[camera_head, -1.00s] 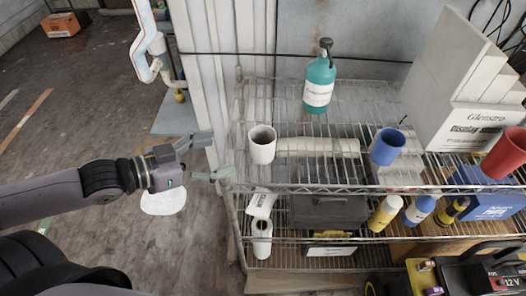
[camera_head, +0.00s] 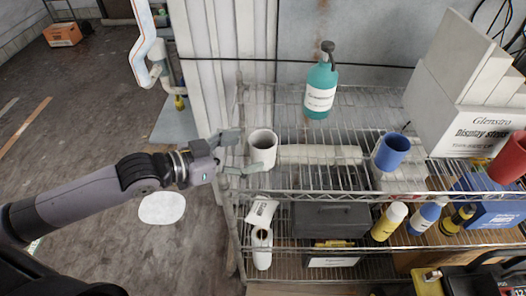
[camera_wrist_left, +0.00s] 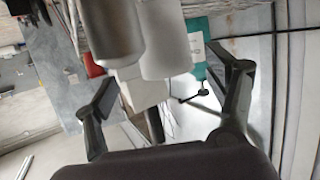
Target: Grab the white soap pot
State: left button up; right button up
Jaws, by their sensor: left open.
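The white soap pot (camera_head: 263,150) looks like a plain white open-topped cup. It stands upright at the left end of the upper wire shelf. My left gripper (camera_head: 234,153) is open, just left of the pot, with its fingertips pointing at it. The fingertips are close to the pot's near side; whether they touch cannot be told. In the left wrist view the open fingers (camera_wrist_left: 160,82) spread below two pale cylinders at the top; which of them is the pot is unclear.
A teal pump bottle (camera_head: 320,87) stands behind on the upper shelf (camera_head: 300,184). A blue cup (camera_head: 391,151), white boxes (camera_head: 467,122) and a red cup (camera_head: 511,156) are farther right. Rolls (camera_head: 262,247) and bottles fill the lower shelf. Floor left of the rack is mostly clear.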

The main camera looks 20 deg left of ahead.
aim_at(273, 142)
pick_arm(q)
jog(key=shift+a+p+x, duration=0.25)
jog(key=shift+p+x, duration=0.45)
jog(key=shift+x, duration=2.35)
jog(key=shift+w, duration=0.15)
jog(key=c, duration=1.2)
jog(key=shift+c, duration=0.3)
jog(key=shift+r, duration=0.1)
